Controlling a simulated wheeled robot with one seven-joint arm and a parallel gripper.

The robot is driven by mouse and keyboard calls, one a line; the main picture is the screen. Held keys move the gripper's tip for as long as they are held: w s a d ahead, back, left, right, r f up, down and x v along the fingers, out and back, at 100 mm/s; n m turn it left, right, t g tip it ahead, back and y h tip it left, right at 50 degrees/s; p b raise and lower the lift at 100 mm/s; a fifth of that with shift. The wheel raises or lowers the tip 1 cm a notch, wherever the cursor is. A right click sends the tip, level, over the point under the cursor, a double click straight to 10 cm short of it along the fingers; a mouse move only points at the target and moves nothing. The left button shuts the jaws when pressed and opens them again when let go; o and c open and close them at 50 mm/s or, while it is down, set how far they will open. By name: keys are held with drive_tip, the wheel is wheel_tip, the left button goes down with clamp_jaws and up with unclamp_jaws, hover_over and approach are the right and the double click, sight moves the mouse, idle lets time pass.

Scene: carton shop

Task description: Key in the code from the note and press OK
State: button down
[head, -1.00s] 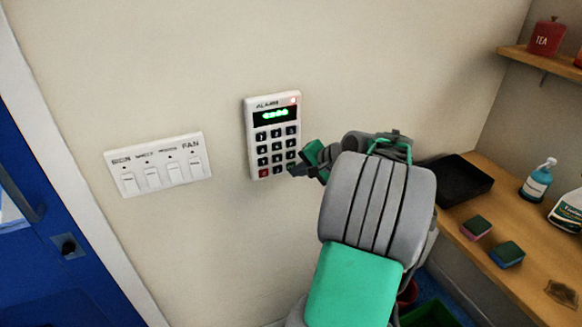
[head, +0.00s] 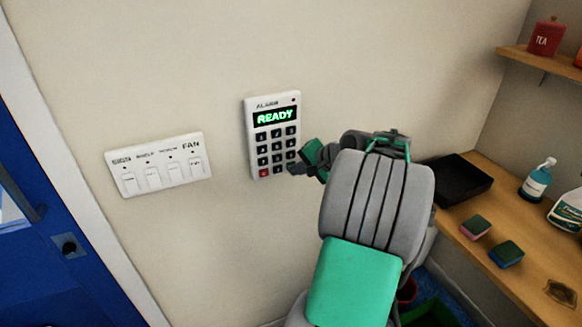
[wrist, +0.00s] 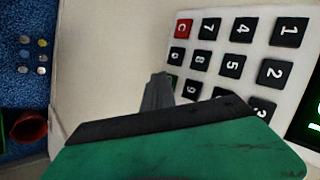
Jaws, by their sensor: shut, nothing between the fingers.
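The white alarm keypad (head: 250,140) is on the wall, and its display (head: 275,117) reads READY in green. In the wrist view the keypad (wrist: 212,25) appears turned sideways, with dark number keys, a red C key (wrist: 183,28) and a green key (wrist: 172,82) partly hidden behind my fingertips. My gripper (head: 296,168) is shut and empty at the keypad's lower right corner. Its tips also show in the wrist view (wrist: 158,92), close to the green key; I cannot tell if they touch it. I see no readable code note.
A white switch panel (head: 158,186) is on the wall left of the keypad, beside a blue door (head: 70,285). At right, a wooden counter (head: 500,262) holds a black tray (head: 458,180), two sponges and bottles. The wall above the keypad is clear.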

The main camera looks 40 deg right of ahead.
drive_tip(key=shift+s+a, duration=0.2)
drive_tip(key=shift+s, duration=0.45)
drive_tip(key=s, duration=0.1)
drive_tip(key=s+a, duration=0.1)
drive_tip(key=s, duration=0.2)
drive_tip(key=shift+s+a, duration=0.25)
drive_tip(key=shift+s, duration=0.15)
idle(0.3)
